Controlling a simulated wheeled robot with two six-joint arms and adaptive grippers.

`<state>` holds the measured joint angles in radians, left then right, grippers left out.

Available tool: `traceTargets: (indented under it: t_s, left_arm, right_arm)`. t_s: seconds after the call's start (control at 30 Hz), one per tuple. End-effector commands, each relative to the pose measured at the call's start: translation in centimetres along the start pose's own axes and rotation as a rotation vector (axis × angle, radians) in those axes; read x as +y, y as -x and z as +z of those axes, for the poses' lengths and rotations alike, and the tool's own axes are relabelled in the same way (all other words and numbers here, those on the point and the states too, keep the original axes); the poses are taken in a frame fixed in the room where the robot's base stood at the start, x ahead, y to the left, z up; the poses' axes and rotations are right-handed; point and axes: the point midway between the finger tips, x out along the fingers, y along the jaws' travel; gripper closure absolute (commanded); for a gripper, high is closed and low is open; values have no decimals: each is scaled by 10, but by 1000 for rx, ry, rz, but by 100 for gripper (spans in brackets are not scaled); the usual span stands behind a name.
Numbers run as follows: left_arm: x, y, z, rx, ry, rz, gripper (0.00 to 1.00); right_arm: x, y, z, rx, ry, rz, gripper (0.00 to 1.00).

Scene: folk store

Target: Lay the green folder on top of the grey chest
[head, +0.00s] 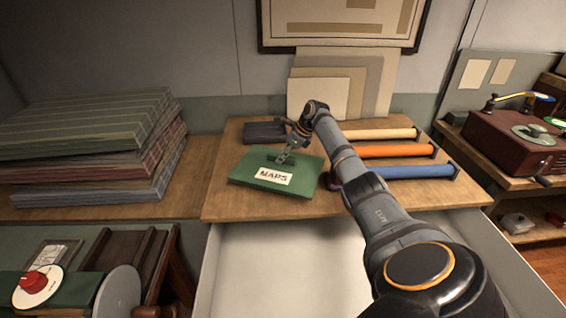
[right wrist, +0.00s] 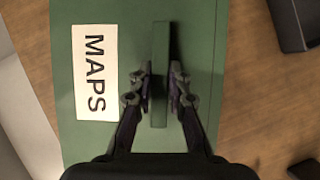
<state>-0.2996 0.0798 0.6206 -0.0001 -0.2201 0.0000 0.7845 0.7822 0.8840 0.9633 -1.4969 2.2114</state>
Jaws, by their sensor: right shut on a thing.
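The green folder (head: 253,185), labelled MAPS, is over the wooden top (head: 222,203) of a chest with a pale grey open drawer (head: 285,265) at its front. I take this for the grey chest. My right gripper (head: 286,157) points down at the folder's middle. In the right wrist view, its fingers (right wrist: 160,82) are shut on the raised green grip strip of the folder (right wrist: 85,145). The folder looks about level and slightly turned. I cannot tell whether its underside touches the wood. My left gripper is not in view.
A dark grey box (head: 264,132) sits behind the folder. Cream, orange (head: 398,151) and blue (head: 420,171) rolls lie to the right. Stacked striped folders (head: 85,150) stand at left. A red record player (head: 510,140) is at far right.

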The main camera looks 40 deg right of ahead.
Motion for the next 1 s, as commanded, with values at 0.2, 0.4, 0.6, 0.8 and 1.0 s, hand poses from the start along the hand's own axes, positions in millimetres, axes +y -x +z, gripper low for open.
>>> traceTargets:
  t_s: [0.2, 0.4, 0.6, 0.8, 1.0]
  left_arm:
    - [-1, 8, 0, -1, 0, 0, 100]
    - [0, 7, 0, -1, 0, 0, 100]
    - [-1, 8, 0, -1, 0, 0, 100]
    - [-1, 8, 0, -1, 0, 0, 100]
    - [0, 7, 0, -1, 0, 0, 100]
  right_arm:
    - [1, -23, -14, 0, -1, 0, 100]
    - [1, -24, -14, -1, -1, 0, 100]
    - [1, -25, -15, 0, -1, 1, 69]
    - [1, -25, -15, 0, -2, 1, 61]
    - [0, -22, -14, 0, -1, -1, 61]
